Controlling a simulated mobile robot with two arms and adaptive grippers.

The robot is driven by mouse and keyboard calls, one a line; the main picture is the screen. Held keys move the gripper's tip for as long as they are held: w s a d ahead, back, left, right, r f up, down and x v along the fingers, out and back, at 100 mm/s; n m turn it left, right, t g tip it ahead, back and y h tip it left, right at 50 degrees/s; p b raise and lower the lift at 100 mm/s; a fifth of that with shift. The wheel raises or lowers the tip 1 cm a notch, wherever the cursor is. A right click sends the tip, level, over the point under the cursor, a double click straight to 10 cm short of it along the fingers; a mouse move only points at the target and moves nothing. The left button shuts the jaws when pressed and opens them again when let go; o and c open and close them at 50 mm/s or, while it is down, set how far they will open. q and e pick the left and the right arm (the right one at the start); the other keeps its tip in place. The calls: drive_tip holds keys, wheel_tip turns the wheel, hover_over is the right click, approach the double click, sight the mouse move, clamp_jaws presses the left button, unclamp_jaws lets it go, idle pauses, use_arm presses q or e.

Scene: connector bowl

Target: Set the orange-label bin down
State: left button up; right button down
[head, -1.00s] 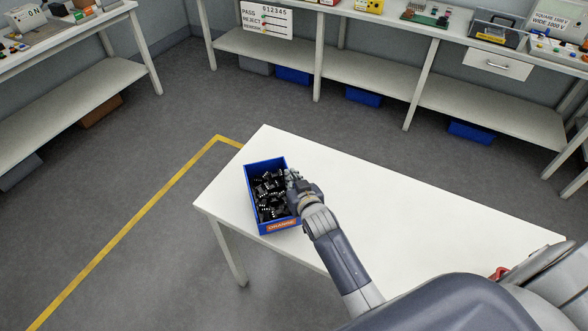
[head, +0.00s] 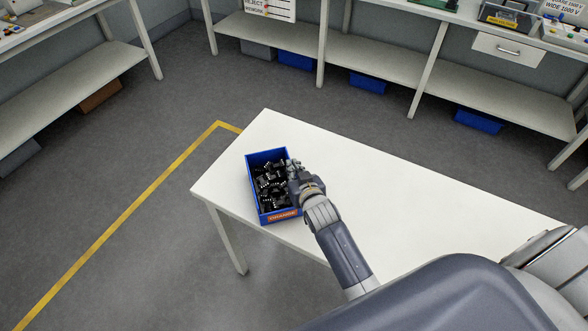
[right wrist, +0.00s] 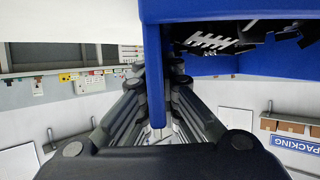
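The blue orange-label bin (head: 254,192) is at the left end of the white table, over its top, with its orange label (head: 282,216) facing the near edge. It is full of black connectors (head: 270,184) and looks level. My right gripper (head: 291,170) is at the bin's right wall. In the right wrist view, the fingers of my right gripper (right wrist: 157,85) close from both sides on the blue bin wall (right wrist: 153,45). Whether the bin's underside touches the table is hidden. My left gripper is not in view.
The white table (head: 400,205) is bare to the right of the bin. A yellow floor line (head: 130,212) runs left of it. Workbenches with shelves (head: 390,85) stand along the back, with blue bins (head: 370,82) beneath, and another bench (head: 70,80) is at the left.

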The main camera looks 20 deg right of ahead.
drive_tip(key=c, duration=1.8)
unclamp_jaws()
drive_tip(key=shift+f, duration=0.1)
drive_tip(key=shift+d, duration=0.1)
drive_tip(key=shift+r, duration=0.2)
drive_tip(key=v, duration=1.2)
drive_tip(key=shift+b, duration=0.45)
